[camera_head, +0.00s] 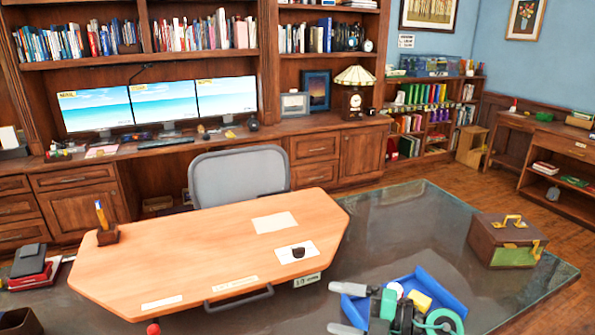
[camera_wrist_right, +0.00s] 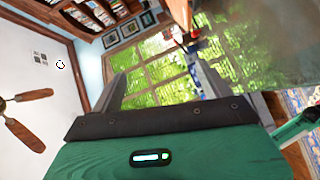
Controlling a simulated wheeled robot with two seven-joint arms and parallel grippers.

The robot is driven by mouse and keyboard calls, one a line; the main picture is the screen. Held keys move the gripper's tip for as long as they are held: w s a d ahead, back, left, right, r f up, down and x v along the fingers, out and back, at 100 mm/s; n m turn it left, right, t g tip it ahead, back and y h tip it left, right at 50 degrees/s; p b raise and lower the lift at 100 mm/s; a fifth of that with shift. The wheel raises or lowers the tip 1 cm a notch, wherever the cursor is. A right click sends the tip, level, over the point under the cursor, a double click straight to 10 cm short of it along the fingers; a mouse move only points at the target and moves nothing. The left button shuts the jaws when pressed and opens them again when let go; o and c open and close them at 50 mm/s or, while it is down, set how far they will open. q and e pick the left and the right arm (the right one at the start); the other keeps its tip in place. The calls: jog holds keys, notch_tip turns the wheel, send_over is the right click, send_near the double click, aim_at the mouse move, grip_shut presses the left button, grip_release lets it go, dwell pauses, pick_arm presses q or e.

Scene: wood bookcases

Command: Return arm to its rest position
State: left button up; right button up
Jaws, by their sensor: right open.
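My right gripper (camera_head: 345,309) is at the bottom of the head view, over the dark glass desk (camera_head: 390,225). In the right wrist view the same gripper (camera_wrist_right: 163,85) is open, with a window beyond the gap. My green and black right wrist partly covers a blue tray (camera_head: 437,288) on the desk. My left gripper is not in view.
A wooden desk panel (camera_head: 200,250) with papers and a pencil holder (camera_head: 108,236) lies left of the gripper. A brown box (camera_head: 503,242) stands at the right on the glass. A grey chair (camera_head: 240,175) is behind the desk. Clear glass lies between panel and box.

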jog(key=d+r+m+t+h, duration=0.5)
jog(key=d+m+t, duration=0.1)
jog(key=m+t, duration=0.8)
jog(key=s+d+f+m+g+h, duration=0.55)
jog(key=d+f+m+h, duration=0.45)
jog(key=f+m+h, duration=0.25)
jog(key=s+a+f+g+y, duration=0.1)
jog(key=s+f+g, duration=0.45)
jog(key=s, duration=0.55)
jog(key=s+a+f+g+y, duration=0.1)
jog(key=s+f+g, duration=0.5)
jog(key=s, duration=0.5)
notch_tip(320, 180, down, 31)
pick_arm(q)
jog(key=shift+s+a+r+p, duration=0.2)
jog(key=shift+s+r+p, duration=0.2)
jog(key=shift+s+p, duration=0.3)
pick_arm(e)
jog(key=s+d+f+g, duration=0.1)
jog(key=s+d+f, duration=0.2)
jog(key=s+f, duration=1.5)
jog(key=shift+s+g, duration=0.4)
jog(key=shift+s, duration=0.35)
